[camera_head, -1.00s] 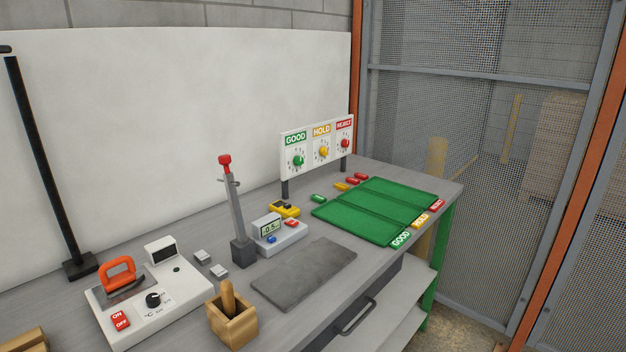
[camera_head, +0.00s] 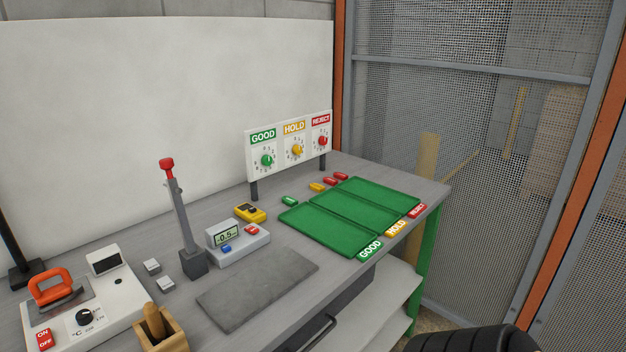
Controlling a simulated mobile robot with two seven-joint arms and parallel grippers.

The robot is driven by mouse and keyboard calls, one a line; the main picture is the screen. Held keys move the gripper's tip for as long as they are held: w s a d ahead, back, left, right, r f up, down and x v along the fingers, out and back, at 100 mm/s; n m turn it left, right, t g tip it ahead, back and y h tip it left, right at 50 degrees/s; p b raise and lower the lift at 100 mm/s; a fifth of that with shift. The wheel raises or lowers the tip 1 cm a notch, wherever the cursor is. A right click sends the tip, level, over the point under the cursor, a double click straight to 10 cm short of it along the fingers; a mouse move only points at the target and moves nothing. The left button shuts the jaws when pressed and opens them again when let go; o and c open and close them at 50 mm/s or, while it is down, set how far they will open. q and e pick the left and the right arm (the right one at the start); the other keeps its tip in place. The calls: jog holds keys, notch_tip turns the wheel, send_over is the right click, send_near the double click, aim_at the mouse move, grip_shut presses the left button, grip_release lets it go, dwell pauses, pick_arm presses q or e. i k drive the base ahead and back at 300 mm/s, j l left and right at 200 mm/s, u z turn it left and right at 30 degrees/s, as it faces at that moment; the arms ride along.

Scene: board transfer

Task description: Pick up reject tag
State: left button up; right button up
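Two small red tags lie at the back of the bench, behind the green trays: a nearer red tag (camera_head: 330,181) and a farther red tag (camera_head: 341,176). An orange-yellow tag (camera_head: 317,187) and a green tag (camera_head: 290,201) lie in the same row, to their left. The tags carry no writing I can read. A red REJECT label (camera_head: 417,211) sits at the front edge of the far right tray. Neither of my grippers shows. A black ribbed part of my own arm shows at the bottom right edge.
The green trays (camera_head: 352,244) fill the right end of the bench. A sign board (camera_head: 288,159) with three dials stands behind the tags.

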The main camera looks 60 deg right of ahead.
aim_at(330, 181)
jog(key=k+l+u, duration=0.15)
jog(key=l, duration=0.15)
jog(key=l+u, duration=0.1)
jog(key=l, duration=0.2)
jog(key=k+l+u, duration=0.15)
jog(key=k+l, duration=0.15)
jog(key=l, duration=0.2)
jog(key=k+l, duration=0.15)
jog(key=l, duration=0.2)
jog(key=k+l+u, duration=0.1)
jog(key=l, duration=0.3)
jog(key=k+l, duration=0.25)
jog(key=k+l+u, duration=0.1)
jog(key=l, duration=0.35)
jog(key=k, duration=0.05)
